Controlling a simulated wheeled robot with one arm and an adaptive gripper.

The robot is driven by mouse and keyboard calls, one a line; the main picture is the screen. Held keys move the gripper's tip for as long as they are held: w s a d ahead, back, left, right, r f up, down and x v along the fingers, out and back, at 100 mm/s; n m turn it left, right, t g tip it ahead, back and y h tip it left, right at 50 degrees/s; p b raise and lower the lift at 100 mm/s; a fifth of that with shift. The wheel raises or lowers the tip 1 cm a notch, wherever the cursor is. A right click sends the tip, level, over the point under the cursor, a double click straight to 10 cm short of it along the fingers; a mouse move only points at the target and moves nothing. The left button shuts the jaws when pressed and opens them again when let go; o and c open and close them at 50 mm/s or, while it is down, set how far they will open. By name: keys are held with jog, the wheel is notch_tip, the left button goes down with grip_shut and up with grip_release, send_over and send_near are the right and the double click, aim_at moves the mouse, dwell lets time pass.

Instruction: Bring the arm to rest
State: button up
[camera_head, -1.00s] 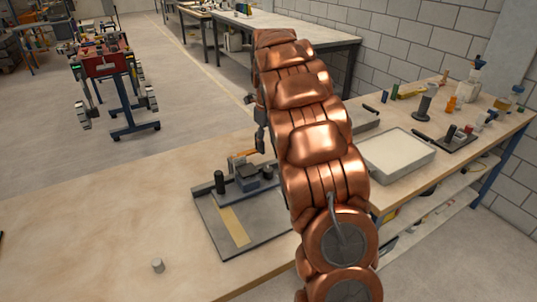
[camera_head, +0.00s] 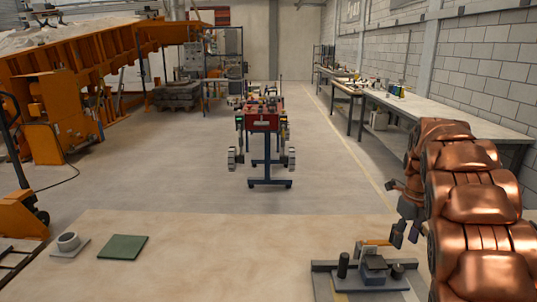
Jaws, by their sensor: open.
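My copper-coloured arm fills the right side of the head view. My gripper (camera_head: 406,237) hangs from it with its dark fingers pointing down. The fingers are apart and nothing shows between them. The gripper is above and behind the right part of a grey fixture plate (camera_head: 322,267) on the near table. A dark block with an orange-handled part (camera_head: 377,242) stands on that plate, just left of the fingers. I cannot tell the exact gap between them. The arm hides what lies behind it on the right.
The near table (camera_head: 250,245) is mostly bare. A green pad (camera_head: 123,247) and a grey ring on a plate (camera_head: 69,242) lie at its left. A red cart (camera_head: 265,122) stands on open floor beyond. A long bench (camera_head: 450,115) runs along the right wall.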

jog(key=s+a+r+n+p, duration=0.2)
jog(key=s+a+r+n, duration=0.2)
jog(key=s+a+n, duration=1.2)
jog(key=s+a+f+n+p, duration=0.1)
jog(key=s+a+f+n, duration=0.1)
jog(key=s+n, duration=0.6)
jog(key=s+a+f+n+g, duration=0.1)
jog(key=s+a+n, duration=0.3)
jog(key=s+n, duration=0.4)
jog(key=s, duration=0.4)
jog(key=shift+s+a+f+n+g+p, duration=0.25)
jog(key=shift+s+f+n+g+p, duration=0.05)
jog(key=shift+s+f+n+p, duration=0.1)
